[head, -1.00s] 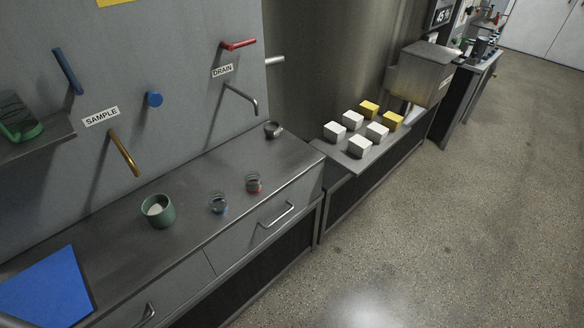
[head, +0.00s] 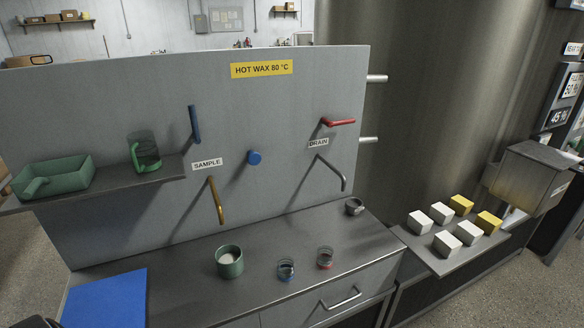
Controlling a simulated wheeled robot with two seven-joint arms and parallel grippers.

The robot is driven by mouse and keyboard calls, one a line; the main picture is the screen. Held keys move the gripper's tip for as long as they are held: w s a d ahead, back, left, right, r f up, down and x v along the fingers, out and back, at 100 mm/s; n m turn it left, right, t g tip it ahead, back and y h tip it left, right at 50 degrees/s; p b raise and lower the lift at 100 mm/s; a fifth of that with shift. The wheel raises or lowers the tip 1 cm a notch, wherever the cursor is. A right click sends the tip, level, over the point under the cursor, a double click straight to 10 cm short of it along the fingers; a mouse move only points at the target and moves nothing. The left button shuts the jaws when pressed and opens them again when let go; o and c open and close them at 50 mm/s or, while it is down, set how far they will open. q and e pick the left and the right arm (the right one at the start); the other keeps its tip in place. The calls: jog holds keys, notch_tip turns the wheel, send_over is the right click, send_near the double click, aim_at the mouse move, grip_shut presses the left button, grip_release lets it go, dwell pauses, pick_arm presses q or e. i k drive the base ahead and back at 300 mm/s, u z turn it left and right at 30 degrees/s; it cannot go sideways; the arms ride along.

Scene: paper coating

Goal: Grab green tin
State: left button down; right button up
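A green tin (head: 229,262), round and open at the top with something white inside, stands upright on the grey counter (head: 190,262) below the brass sample spout (head: 214,200). Two other green things are on the shelf at the left: a green open box (head: 62,177) with a handle-like part, and a green see-through jug (head: 146,153). Nothing touches the tin.
A blue sheet (head: 106,299) lies at left. A small grey cup (head: 354,206) is under the drain spout (head: 333,174). White and yellow cubes sit on a lower ledge at right.

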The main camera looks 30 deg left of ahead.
aim_at(229, 258)
jog(key=z, duration=1.4)
jog(key=i, duration=1.9)
jog(key=u, duration=3.1)
